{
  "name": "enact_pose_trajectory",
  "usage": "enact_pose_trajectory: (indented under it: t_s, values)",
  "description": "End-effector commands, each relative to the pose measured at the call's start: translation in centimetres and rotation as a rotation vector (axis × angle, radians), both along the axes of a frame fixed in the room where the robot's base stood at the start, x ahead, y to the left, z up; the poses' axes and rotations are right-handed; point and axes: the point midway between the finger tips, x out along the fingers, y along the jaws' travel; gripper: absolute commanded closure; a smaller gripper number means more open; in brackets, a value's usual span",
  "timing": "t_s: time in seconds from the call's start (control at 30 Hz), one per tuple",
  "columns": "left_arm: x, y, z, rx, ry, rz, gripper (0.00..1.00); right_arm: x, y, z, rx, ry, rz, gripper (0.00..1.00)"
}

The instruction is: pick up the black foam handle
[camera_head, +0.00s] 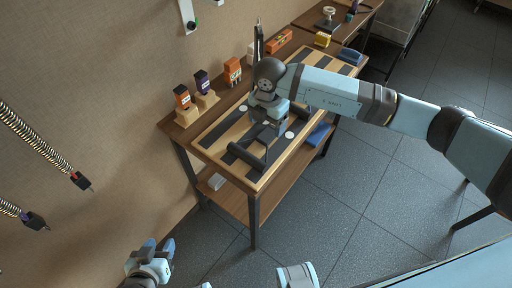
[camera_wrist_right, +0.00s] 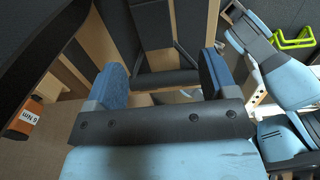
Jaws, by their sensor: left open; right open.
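The black foam handle (camera_head: 246,156) lies on the near end of the striped wooden board, with straps running from its ends. In the right wrist view a dark bar that looks like the handle (camera_wrist_right: 165,79) spans the gap between my fingertips, with dark straps rising from it. My right gripper (camera_head: 268,122) is just above the board, close to the handle and on its far side. Its blue finger pads (camera_wrist_right: 163,76) are apart and nothing is clamped between them. My left gripper (camera_head: 150,264) is open and low at the bottom left, far from the board.
The board (camera_head: 214,141) lies on a wooden table (camera_head: 169,126). Orange and dark boxes (camera_head: 182,97) on wooden stands line the wall side. A blue item (camera_head: 319,135) is at the right edge. Coiled cables (camera_head: 38,140) hang at left. Open floor (camera_head: 400,180) is at right.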

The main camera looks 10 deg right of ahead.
Motion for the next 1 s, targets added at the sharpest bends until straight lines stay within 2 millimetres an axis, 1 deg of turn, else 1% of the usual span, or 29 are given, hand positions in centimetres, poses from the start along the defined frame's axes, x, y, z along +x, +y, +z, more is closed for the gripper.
enact_pose_trajectory:
  t_s: [0.03,0.27,0.33,0.5,0.6,0.83,0.87,0.9,0.97,1.0]
  values:
    - [0.0,0.0,-0.1,0.001,0.001,-0.001,0.56,0.0,0.0,-0.6,0.001,0.0,0.0,0.21]
    - [-0.1,0.3,-0.2,0.009,0.0,-0.006,0.56,0.1,0.0,-1.9,0.002,0.0,0.0,0.21]
    - [-0.1,0.4,-0.3,0.012,0.001,-0.008,0.56,0.2,0.0,-2.6,0.003,0.001,0.0,0.21]
    - [-0.2,0.5,-0.4,0.018,0.001,-0.011,0.56,0.6,0.0,-5.2,0.001,0.002,0.001,0.21]
    - [-0.2,0.5,-0.4,0.018,0.0,-0.011,0.56,0.6,0.0,-6.4,0.003,0.001,0.0,0.21]
    - [-0.1,0.3,-0.3,0.012,-0.001,-0.007,0.56,0.6,0.0,-6.6,0.002,0.0,0.001,0.21]
    - [-0.1,0.3,-0.3,0.011,-0.001,-0.007,0.56,0.6,0.0,-6.6,0.002,0.0,0.001,0.26]
    - [-0.1,0.3,-0.3,0.01,-0.001,-0.006,0.56,0.6,0.0,-6.6,0.002,0.0,0.001,0.35]
    - [-0.1,0.2,-0.3,0.008,-0.001,-0.004,0.56,0.6,0.0,-6.6,0.002,0.0,0.001,0.49]
    - [-0.1,0.2,-0.2,0.007,-0.001,-0.004,0.56,0.6,-0.1,-6.6,0.002,0.0,0.001,0.58]
